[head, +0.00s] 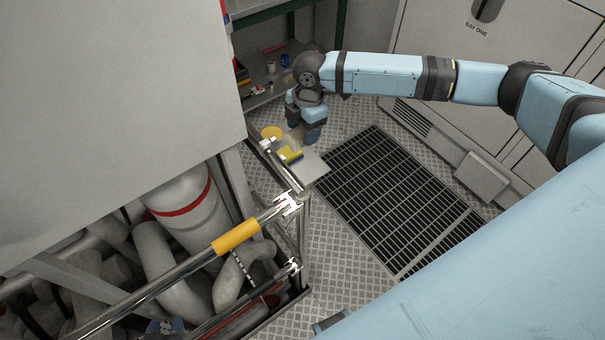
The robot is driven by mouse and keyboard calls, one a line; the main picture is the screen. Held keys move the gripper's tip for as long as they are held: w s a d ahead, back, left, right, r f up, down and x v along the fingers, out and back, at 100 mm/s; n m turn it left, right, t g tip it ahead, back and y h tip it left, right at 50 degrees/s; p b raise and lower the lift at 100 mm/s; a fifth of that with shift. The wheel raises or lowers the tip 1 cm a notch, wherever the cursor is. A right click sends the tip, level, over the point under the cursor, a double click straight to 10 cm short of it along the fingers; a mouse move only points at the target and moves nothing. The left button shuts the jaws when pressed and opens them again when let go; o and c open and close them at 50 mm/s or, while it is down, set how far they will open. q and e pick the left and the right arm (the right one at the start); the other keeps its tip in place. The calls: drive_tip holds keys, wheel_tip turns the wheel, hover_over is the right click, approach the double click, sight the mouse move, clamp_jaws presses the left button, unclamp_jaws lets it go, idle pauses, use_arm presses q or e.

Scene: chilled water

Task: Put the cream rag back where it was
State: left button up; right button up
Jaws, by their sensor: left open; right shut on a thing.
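My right gripper (299,138) reaches in from the right and points down over a small pale ledge (307,171) at the far end of the railing. It is shut on a small cream-beige thing (292,143), which looks like the cream rag, partly hidden by the gripper. Whether the rag touches the ledge or anything below is too small to tell.
A round yellow thing (272,132) and a yellow-and-black item (290,156) sit close to the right gripper. A steel rail with a yellow sleeve (236,236) crosses the lower left, before pipes. Shelves (262,84) stand behind. The floor grating (395,195) is clear.

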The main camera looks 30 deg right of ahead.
hover_over(302, 178)
drive_tip(key=f, duration=1.3)
drive_tip(key=shift+d+f+p, duration=0.2)
drive_tip(key=shift+f+p, duration=0.1)
drive_tip(key=shift+p, duration=0.1)
use_arm(q)
drive_tip(key=shift+w+r+p, duration=0.25)
drive_tip(key=shift+r+p, duration=0.1)
drive_tip(key=shift+r, duration=0.65)
use_arm(e)
drive_tip(key=shift+f, duration=2.45)
drive_tip(key=shift+f, duration=0.1)
drive_tip(key=o, duration=0.9)
drive_tip(key=shift+f, duration=0.1)
use_arm(q)
drive_tip(key=shift+f+b, duration=0.9)
drive_tip(key=shift+b, duration=0.1)
use_arm(e)
wheel_tip(302, 178, up, 14)
drive_tip(key=d, duration=0.2)
drive_tip(key=shift+w+f, duration=0.15)
drive_tip(key=shift+w, duration=0.15)
